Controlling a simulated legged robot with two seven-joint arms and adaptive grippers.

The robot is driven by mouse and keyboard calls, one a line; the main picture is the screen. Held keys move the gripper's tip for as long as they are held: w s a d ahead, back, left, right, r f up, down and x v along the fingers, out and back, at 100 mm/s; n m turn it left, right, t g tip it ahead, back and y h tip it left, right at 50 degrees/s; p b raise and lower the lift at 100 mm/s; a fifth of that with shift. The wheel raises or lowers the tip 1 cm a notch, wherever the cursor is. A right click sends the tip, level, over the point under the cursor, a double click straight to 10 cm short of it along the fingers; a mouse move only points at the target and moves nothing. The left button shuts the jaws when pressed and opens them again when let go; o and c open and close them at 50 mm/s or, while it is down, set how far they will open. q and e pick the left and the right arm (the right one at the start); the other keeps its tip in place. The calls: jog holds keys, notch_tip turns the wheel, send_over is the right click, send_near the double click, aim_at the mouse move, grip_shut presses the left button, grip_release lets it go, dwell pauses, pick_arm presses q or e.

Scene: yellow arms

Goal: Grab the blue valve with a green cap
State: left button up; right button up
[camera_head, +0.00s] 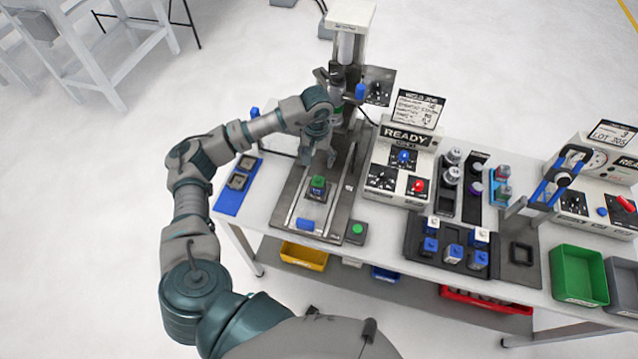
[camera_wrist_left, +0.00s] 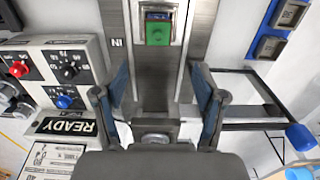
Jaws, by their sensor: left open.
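The valve with a green cap (camera_head: 318,183) sits on a fixture plate on the grey metal track of the machine. In the left wrist view its green cap (camera_wrist_left: 158,33) is at the top centre, with a little blue beside it. My left gripper (camera_head: 318,159) is just behind the valve in the head view, pointing down and apart from it. In the left wrist view my left gripper (camera_wrist_left: 161,88) has its two fingers spread wide, with nothing between them but the track. My right gripper is not in view.
A READY control box (camera_head: 405,150) stands right of the track. A blue tray (camera_head: 232,198) with two grey pieces lies left. A green button box (camera_head: 357,231) is at the front. A black rack (camera_head: 418,243) holds several blue-and-white parts. The machine column (camera_head: 347,45) rises behind.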

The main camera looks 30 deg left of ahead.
aim_at(318, 183)
pick_arm(q)
notch_tip(318, 183, down, 9)
jog(key=shift+w+r+p, duration=0.1)
jog(key=shift+w+p, duration=0.05)
jog(key=shift+p, duration=0.75)
jog(key=shift+a+f, duration=0.15)
jog(key=shift+f, duration=0.55)
notch_tip(318, 183, down, 4)
jog(key=shift+w+r+p, duration=0.1)
jog(key=shift+r+p, duration=0.1)
jog(key=shift+p, duration=0.8)
jog(key=shift+d+f, duration=0.3)
jog(key=shift+f, duration=0.25)
jog(key=shift+a, duration=0.15)
jog(key=c, duration=1.3)
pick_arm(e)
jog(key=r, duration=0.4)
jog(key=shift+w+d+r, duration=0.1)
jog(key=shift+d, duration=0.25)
pick_arm(q)
jog(key=shift+r, duration=0.1)
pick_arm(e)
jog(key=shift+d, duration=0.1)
